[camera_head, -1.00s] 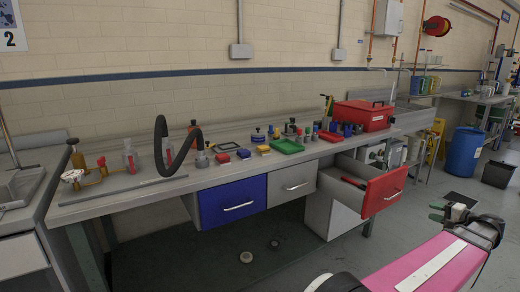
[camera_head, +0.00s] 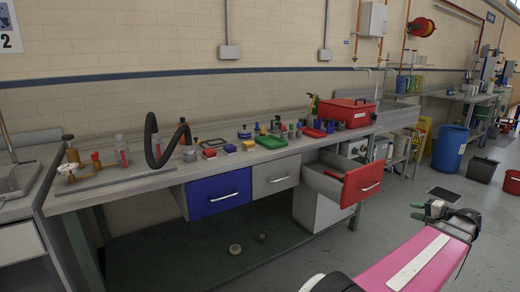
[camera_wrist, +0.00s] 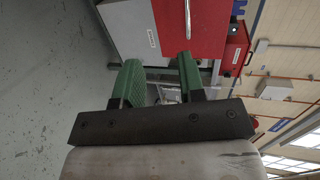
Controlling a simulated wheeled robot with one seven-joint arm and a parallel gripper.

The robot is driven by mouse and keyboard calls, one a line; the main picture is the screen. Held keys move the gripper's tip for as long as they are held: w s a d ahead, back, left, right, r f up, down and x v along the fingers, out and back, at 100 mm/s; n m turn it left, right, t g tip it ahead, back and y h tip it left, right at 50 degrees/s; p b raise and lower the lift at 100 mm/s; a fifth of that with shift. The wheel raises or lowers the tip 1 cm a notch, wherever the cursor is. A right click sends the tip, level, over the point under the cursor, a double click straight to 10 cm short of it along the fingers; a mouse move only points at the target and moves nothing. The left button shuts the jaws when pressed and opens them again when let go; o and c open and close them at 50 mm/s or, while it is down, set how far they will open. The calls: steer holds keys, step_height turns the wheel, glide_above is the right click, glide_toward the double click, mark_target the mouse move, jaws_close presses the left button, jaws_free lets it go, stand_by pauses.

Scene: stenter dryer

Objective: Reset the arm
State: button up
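My gripper shows in the wrist view (camera_wrist: 158,65) with its two green fingers apart and nothing between them. In the head view my pink arm reaches in from the bottom right, its end in front of and to the right of the bench, over the floor. The open red drawer (camera_head: 362,184) is under the bench (camera_head: 140,181), and a small red-handled thing (camera_head: 333,175) lies inside it. The red drawer front also shows beyond the fingers in the wrist view (camera_wrist: 190,30).
The blue drawer (camera_head: 218,193) and the grey drawer (camera_head: 276,177) are shut. Bottles, small boxes, a green tray (camera_head: 271,142) and a red toolbox (camera_head: 350,112) stand on the bench. A blue barrel (camera_head: 449,147) stands at the right. The floor between bench and arm is clear.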

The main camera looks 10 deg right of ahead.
steer(key=w+a+f+n+g, duration=0.2)
steer(key=w+a+f+g, duration=0.15)
steer(key=a, duration=0.55)
steer(key=w+a+f+n+g, duration=0.15)
steer(key=w+a+f, duration=0.3)
steer(key=a, duration=0.45)
steer(key=w+a+f+n+g, duration=0.2)
steer(key=w+a+f+g, duration=0.15)
steer(key=a, duration=0.65)
steer(key=s+a+f+n+g+h, duration=0.1)
steer(key=a+f+n+g+h, duration=0.1)
steer(key=a, duration=1.1)
steer(key=s+a+f+n+g+h, duration=0.1)
steer(key=a+f+n+g+h, duration=0.2)
steer(key=a, duration=1.1)
steer(key=shift+f+n+h, duration=0.7)
steer(key=shift+f+n, duration=0.25)
steer(key=shift+n, duration=0.3)
